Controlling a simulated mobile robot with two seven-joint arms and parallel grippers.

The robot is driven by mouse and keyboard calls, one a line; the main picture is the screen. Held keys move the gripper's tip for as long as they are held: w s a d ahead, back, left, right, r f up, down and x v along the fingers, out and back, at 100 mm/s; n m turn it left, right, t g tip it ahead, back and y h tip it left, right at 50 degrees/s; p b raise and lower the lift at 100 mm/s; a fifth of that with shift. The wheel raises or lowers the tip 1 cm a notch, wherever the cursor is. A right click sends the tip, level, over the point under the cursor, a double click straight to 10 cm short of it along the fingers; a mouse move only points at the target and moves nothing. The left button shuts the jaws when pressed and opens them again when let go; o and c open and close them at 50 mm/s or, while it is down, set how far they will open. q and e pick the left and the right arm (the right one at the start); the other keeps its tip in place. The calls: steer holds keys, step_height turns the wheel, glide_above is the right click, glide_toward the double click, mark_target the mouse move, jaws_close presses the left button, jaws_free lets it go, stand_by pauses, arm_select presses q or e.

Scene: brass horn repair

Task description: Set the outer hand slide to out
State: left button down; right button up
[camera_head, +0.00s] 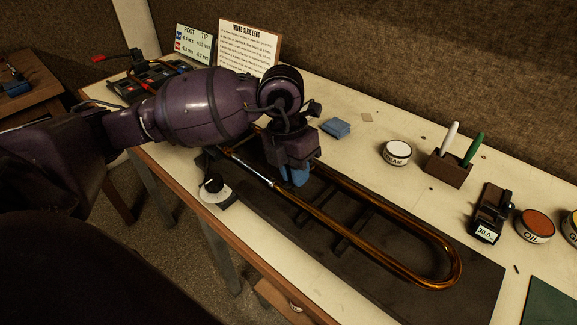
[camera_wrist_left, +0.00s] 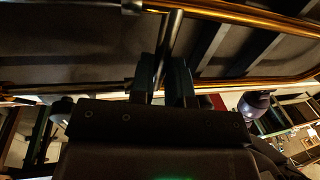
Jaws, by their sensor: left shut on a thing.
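The outer hand slide (camera_head: 443,268) is a long brass U lying along the bench, its bow toward the front right. Bright silver tube (camera_head: 250,172) shows at its near left end. My left gripper (camera_head: 295,178), with blue fingers, is over the left part of the slide, between its two tubes. In the left wrist view, its fingers (camera_wrist_left: 166,88) are shut on a grey cross bar (camera_wrist_left: 173,35) that runs between the tubes. The arm and gripper hide the far left end of the slide. My right gripper is not in view.
The slide lies over a dark board (camera_head: 400,288) with dark cross pieces. A round dial (camera_head: 214,190) sits at the front edge.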

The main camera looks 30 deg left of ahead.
arm_select(q)
steer(key=d, duration=0.5)
steer(key=shift+s+d+r+p, duration=0.15)
steer(key=shift+s+d+p, duration=0.15)
steer(key=shift+s+p, duration=0.1)
steer(key=shift+d, duration=0.4)
steer(key=shift+s+d+f, duration=0.1)
steer(key=shift+f, duration=0.1)
steer(key=c, duration=1.5)
jaws_free()
steer(key=o, duration=0.4)
steer(key=shift+d, duration=0.2)
steer(key=shift+a, duration=0.1)
steer(key=shift+r, duration=0.1)
